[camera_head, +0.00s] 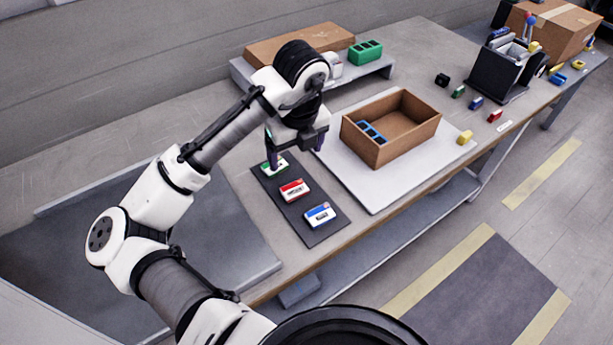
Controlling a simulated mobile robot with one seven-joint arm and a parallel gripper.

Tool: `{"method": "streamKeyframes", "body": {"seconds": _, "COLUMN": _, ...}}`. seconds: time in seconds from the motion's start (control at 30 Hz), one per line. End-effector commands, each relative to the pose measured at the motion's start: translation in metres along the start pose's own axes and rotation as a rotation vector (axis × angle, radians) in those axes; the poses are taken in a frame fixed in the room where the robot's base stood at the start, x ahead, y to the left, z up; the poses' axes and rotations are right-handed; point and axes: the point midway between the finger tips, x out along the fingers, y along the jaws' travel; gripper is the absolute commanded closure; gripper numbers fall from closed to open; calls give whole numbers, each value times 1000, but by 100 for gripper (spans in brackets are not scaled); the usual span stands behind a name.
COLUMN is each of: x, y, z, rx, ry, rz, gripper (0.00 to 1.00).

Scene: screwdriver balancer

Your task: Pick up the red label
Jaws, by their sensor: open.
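The red label (294,189) is a small red and white block. It lies in the middle of a dark mat (318,238), between a green and white label (274,167) and a blue and white label (320,215). My gripper (294,157) points down above the far end of the mat, with its fingers spread apart and nothing seen between them. Its left finger overlaps the green label in the picture; I cannot tell whether it touches. The red label is in front of the gripper and fully visible.
An open brown box (425,128) holding a blue part (372,132) stands on a white board (371,197) right of the mat. A low shelf (383,66) behind carries a green part (365,52). A dark organizer (490,77) and small coloured blocks are at the right.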

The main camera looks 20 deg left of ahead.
Motion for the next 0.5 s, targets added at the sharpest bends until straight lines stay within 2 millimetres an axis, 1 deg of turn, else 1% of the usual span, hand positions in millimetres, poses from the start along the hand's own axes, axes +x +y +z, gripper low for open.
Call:
{"method": "streamKeyframes", "body": {"seconds": 0.03, "x": 6, "y": 4, "z": -1, "rx": 8, "ry": 10, "rz": 16, "gripper": 18}}
{"method": "streamKeyframes", "body": {"seconds": 0.17, "x": 25, "y": 4, "z": -3, "rx": 11, "ry": 16, "rz": 17, "gripper": 18}}
{"method": "streamKeyframes", "body": {"seconds": 0.3, "x": 52, "y": 3, "z": -3, "rx": 9, "ry": 15, "rz": 14, "gripper": 18}}
{"method": "streamKeyframes", "body": {"seconds": 0.5, "x": 80, "y": 4, "z": -2, "rx": 8, "ry": 10, "rz": 16, "gripper": 18}}
